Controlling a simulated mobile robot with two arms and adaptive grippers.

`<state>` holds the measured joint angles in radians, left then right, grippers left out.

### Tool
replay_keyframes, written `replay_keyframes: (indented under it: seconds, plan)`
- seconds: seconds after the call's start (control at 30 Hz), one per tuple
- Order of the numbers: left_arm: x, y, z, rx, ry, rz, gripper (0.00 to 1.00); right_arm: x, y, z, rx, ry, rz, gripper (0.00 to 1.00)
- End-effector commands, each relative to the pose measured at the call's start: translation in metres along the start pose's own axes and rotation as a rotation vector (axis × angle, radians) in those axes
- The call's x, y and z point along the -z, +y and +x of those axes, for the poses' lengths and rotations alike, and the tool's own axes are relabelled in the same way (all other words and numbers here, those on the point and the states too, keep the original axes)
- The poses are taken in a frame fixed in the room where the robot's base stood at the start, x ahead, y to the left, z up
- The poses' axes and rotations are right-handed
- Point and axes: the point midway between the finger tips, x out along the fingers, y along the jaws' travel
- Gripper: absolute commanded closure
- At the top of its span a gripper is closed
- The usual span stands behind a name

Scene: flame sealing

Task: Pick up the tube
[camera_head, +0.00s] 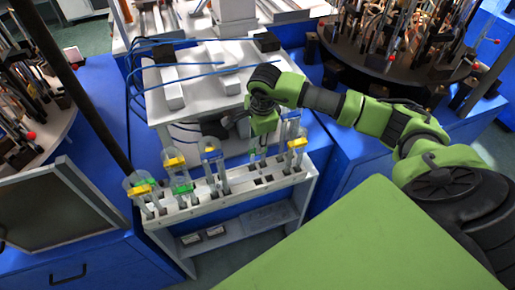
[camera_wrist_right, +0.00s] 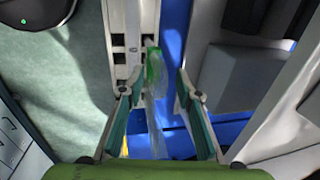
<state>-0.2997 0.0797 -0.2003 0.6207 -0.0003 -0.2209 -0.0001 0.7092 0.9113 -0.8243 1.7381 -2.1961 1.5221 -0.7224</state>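My right gripper (camera_head: 258,150) reaches down over the right part of the white tube rack (camera_head: 220,205). In the right wrist view the gripper (camera_wrist_right: 157,78) is open, with one finger on each side of a clear tube (camera_wrist_right: 157,105) with a green band. A gap shows between the tube and both fingers. The tube's end is at the rack's edge, beside square slots (camera_wrist_right: 119,42). In the head view this tube is mostly hidden by the gripper. My left gripper is not in view.
Other tubes with yellow bands (camera_head: 174,162) and green bands (camera_head: 183,188) stand in the rack, mostly to the left. A white machine (camera_head: 190,80) stands behind the rack. A round carousel (camera_head: 400,50) full of tools stands at the back right.

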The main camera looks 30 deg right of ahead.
Motion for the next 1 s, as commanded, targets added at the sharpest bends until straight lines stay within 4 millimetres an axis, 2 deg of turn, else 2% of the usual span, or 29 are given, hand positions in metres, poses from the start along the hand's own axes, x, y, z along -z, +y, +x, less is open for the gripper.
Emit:
replay_keyframes:
  seconds: [0.17,0.27,0.3,0.63,0.73,0.87,1.0]
  plan:
    - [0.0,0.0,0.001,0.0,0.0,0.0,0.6,0.0,0.0,0.001,0.0,0.0,-0.001,0.69]
    - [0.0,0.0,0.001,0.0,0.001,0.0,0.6,0.0,0.0,0.001,0.0,-0.001,0.0,0.89]
    - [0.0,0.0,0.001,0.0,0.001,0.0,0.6,0.0,0.0,0.001,0.0,-0.001,0.0,1.0]
    - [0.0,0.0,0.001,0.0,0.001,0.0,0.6,0.0,-0.001,0.0,0.001,-0.001,0.0,1.0]
    - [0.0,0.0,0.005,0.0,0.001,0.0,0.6,-0.001,-0.003,-0.006,0.004,-0.003,0.0,1.0]
    - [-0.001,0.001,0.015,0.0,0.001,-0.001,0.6,-0.001,-0.007,-0.025,0.008,-0.003,-0.001,1.0]
    - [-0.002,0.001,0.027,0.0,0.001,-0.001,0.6,-0.001,-0.013,-0.054,0.009,-0.003,-0.001,1.0]
